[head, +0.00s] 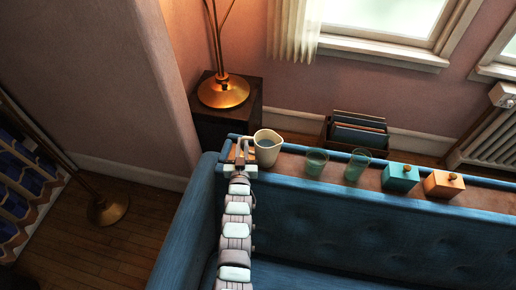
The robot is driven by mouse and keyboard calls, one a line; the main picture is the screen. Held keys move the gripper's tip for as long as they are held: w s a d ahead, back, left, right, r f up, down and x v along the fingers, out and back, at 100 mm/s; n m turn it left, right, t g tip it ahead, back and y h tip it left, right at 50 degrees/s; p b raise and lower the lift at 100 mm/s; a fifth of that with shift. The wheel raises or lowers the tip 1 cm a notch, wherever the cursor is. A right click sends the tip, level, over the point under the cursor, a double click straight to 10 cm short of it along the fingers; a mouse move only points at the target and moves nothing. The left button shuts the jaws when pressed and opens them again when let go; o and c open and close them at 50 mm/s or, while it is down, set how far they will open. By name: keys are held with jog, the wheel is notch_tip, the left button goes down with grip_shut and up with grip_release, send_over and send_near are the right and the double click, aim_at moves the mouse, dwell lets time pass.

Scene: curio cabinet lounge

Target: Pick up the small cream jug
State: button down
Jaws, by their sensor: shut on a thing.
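The small cream jug (266,150) is upright at the left end of the narrow brown ledge (296,168) along the sofa's back. Its open top faces the camera. My gripper (245,150) is at the jug's left side, shut on the jug near its handle side. The arm comes up from the bottom of the view, over the sofa. The fingers' exact contact is small and partly hidden. I cannot tell whether the jug's base touches the ledge.
Two green glasses (316,162) (357,165), a teal box (400,177) and an orange box (443,184) stand in a row to the right. The blue sofa (350,225) lies in front. A lamp (223,91) on a dark side table (217,128) and a record crate (357,132) stand behind.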

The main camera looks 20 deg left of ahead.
notch_tip(320, 180, up, 20)
jog(key=p, duration=0.4)
dwell(0.4)
